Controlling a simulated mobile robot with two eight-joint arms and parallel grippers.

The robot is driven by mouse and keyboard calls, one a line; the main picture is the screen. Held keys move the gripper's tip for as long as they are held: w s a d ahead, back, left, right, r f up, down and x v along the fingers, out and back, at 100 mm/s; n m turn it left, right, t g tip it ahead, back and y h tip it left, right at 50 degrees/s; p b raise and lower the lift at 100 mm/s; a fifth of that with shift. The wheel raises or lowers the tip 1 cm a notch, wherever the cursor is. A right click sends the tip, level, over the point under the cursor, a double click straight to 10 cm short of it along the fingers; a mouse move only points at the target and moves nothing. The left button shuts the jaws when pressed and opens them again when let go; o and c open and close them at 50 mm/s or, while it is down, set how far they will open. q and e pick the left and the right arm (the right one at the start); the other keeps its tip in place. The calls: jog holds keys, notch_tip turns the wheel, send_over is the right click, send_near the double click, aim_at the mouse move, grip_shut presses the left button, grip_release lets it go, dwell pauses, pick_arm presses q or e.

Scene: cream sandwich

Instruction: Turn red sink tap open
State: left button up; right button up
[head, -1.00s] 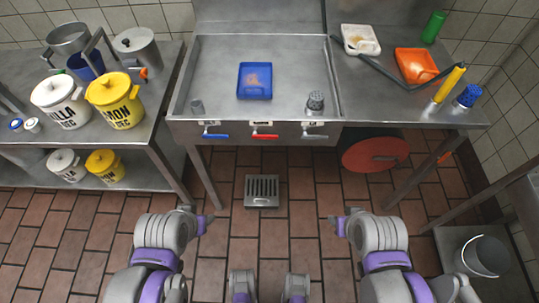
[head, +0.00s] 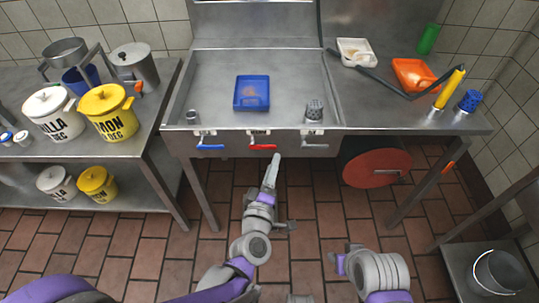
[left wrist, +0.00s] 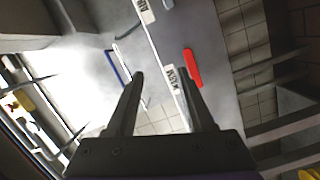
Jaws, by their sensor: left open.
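The red tap handle (head: 262,147) is the middle one of three levers on the front of the steel sink (head: 205,75). In the left wrist view the red handle (left wrist: 192,68) lies just beyond the tip of the right finger, outside the gap. My left gripper (head: 276,157) points up at the sink front, just below and to the right of the red handle. Its two fingers (left wrist: 159,72) are apart with nothing held between them. Whether a finger touches the handle cannot be told. My right arm is folded at the lower right, and its gripper is out of view.
A blue tray (head: 252,105) lies in the sink. A red disc (head: 377,168) is under the counter. Pots stand on the left table (head: 160,115). The floor below the sink is open.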

aim_at(269, 148)
pick_arm(q)
notch_tip(269, 148, down, 6)
jog(key=r+n+y+b, duration=0.1)
jog(key=n+y, duration=0.3)
jog(key=n, duration=0.2)
jog(key=shift+t, duration=0.4)
jog(key=w, duration=1)
jog(key=shift+w+a+f, duration=0.2)
jog(key=shift+a, duration=0.1)
grip_shut()
